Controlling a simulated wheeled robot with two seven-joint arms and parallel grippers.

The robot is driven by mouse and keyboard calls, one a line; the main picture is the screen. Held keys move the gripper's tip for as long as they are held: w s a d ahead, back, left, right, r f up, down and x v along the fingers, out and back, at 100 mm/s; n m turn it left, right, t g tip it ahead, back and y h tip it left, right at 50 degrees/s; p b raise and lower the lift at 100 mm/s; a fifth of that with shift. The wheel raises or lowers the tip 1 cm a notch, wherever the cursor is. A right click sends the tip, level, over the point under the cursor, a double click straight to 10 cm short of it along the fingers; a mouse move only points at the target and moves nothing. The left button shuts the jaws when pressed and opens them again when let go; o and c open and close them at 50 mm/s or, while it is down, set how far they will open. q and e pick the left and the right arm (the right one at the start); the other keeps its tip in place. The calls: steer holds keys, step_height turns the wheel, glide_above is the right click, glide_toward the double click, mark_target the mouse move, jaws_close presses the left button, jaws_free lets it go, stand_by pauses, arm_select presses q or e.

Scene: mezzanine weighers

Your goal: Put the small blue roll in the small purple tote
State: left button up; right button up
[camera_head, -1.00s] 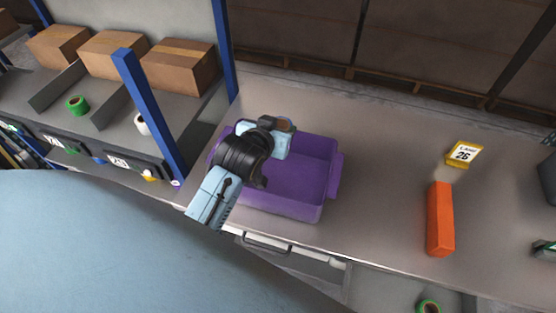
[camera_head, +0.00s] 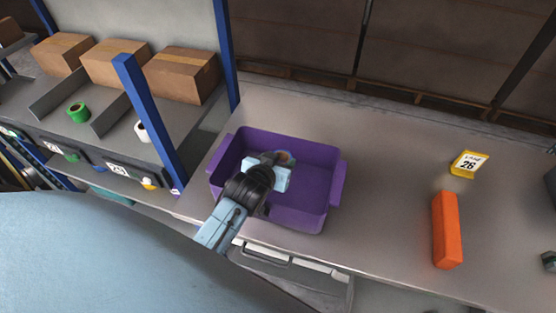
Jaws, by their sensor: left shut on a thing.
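The small purple tote (camera_head: 321,210) stands on the grey bench, its open top facing up. My left gripper (camera_head: 281,162) reaches over the tote's near left side and is down inside its walls. It is shut on the small blue roll (camera_head: 287,156). Only a small part of the roll, with a brownish core, shows past the gripper, so I cannot tell whether it touches the tote's floor. My right gripper is not in view.
An orange block (camera_head: 446,230) and a yellow label stand (camera_head: 468,164) marked 26 are on the bench to the right. A blue post (camera_head: 150,120) rises left of the tote. Beyond it, a shelf holds cardboard boxes (camera_head: 182,76), a green roll (camera_head: 78,112) and a white roll (camera_head: 142,131).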

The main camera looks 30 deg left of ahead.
arm_select(q)
steer(key=shift+f, duration=0.55)
steer(key=o, duration=1)
steer(key=shift+r, duration=0.35)
steer(key=p+v, duration=0.1)
steer(key=v, duration=1.1)
steer(key=shift+r, duration=0.25)
